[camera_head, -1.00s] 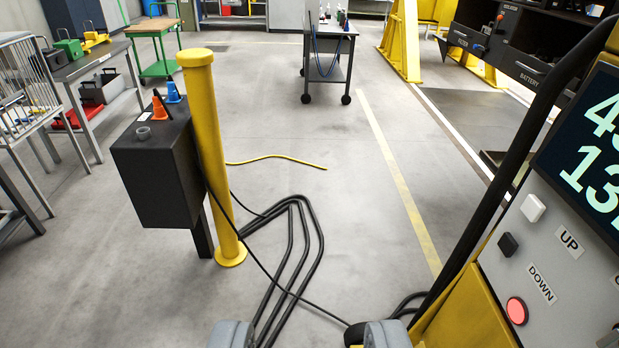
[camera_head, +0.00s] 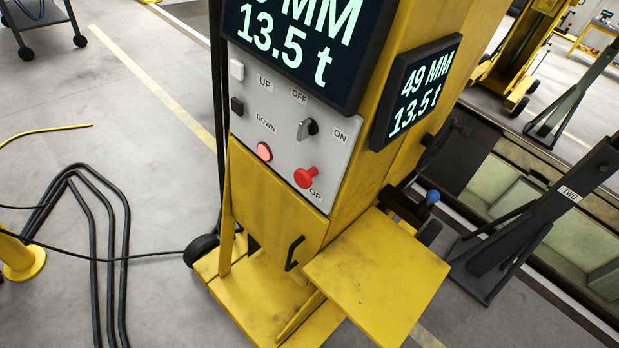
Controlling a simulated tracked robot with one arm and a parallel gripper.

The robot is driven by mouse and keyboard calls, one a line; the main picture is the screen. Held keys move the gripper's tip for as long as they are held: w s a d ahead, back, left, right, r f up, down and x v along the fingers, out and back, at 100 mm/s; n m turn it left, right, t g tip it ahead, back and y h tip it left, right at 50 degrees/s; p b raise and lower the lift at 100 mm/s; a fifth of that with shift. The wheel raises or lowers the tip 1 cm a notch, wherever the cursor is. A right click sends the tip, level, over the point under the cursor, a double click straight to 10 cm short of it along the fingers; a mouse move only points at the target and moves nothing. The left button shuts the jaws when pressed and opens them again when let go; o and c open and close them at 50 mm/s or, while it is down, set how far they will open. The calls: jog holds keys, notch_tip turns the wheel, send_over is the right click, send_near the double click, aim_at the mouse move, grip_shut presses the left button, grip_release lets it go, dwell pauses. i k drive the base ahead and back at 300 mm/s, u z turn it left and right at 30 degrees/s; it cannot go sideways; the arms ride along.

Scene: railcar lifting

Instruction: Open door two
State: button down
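A yellow lifting column (camera_head: 385,120) stands in the middle of the view. Below its grey control panel (camera_head: 285,130) is a yellow front panel (camera_head: 262,200) with a black handle (camera_head: 293,253) near its lower right; it looks closed. A flat yellow plate (camera_head: 375,275) sticks out to the right of it; I cannot tell whether it is a door or a shelf. The only "TWO" label (camera_head: 569,194) I can read is on a black stand (camera_head: 520,230) at right. No door is visibly marked two. My gripper is not in view.
Screens read 13.5 t. Black cables (camera_head: 95,240) and a yellow post base (camera_head: 22,258) lie at left. A pit (camera_head: 540,200) opens at right. Floor between cables and column is mostly clear.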

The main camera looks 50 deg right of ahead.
aim_at(290, 230)
jog(key=z, duration=0.1)
jog(key=k, duration=0.2)
jog(key=z, duration=2.3)
jog(key=k, duration=1.6)
jog(key=u, duration=1.25)
jog(key=i, duration=1)
